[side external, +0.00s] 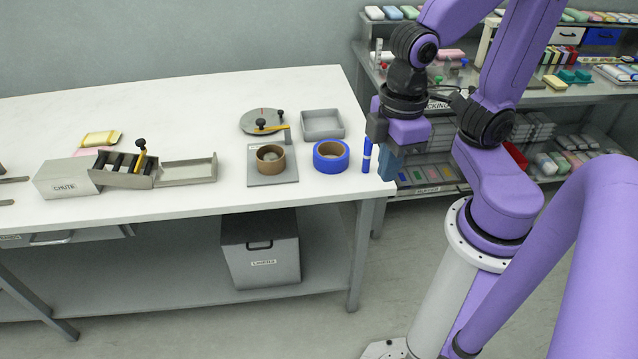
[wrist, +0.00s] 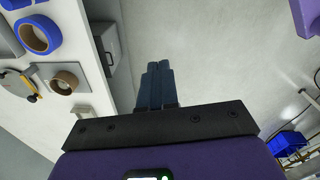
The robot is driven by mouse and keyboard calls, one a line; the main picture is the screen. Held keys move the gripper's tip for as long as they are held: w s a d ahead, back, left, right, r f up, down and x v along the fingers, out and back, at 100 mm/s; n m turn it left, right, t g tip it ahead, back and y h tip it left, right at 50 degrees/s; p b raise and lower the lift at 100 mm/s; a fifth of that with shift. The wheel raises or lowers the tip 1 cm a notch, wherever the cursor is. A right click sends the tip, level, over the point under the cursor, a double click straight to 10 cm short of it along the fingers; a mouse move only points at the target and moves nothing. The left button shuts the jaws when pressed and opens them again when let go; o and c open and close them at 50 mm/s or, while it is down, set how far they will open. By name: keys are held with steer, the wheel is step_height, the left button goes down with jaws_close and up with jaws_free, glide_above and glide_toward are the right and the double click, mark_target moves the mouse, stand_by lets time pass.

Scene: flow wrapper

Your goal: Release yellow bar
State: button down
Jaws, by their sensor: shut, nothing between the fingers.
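A yellow bar-like packet (side external: 101,138) lies at the back left of the white table, behind the grey chute (side external: 66,180). A pink piece shows partly beside it. My gripper (side external: 386,176) is at the table's right end, by the corner, far from the yellow packet. In the wrist view its dark blue fingers (wrist: 158,66) are together with nothing between them, over the floor beside the table. The yellow packet is not in the wrist view.
Shelves with several packets stand behind my arm.

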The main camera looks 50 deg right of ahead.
steer(key=w+d+f+m+t, duration=0.15)
steer(key=w+m, duration=0.25)
steer(key=w, duration=0.9)
steer(key=w+d+f+m+t, duration=0.1)
steer(key=w+d+f+m, duration=0.3)
steer(key=w, duration=0.9)
steer(key=w+d+m+t, duration=0.2)
steer(key=w+d+m, duration=0.3)
steer(key=w+d, duration=0.4)
steer(key=w+f, duration=0.8)
steer(key=f, duration=0.1)
steer(key=shift+d+f+h, duration=0.3)
steer(key=shift+d+h, duration=0.1)
steer(key=shift+d, duration=0.05)
steer(key=shift+g, duration=0.25)
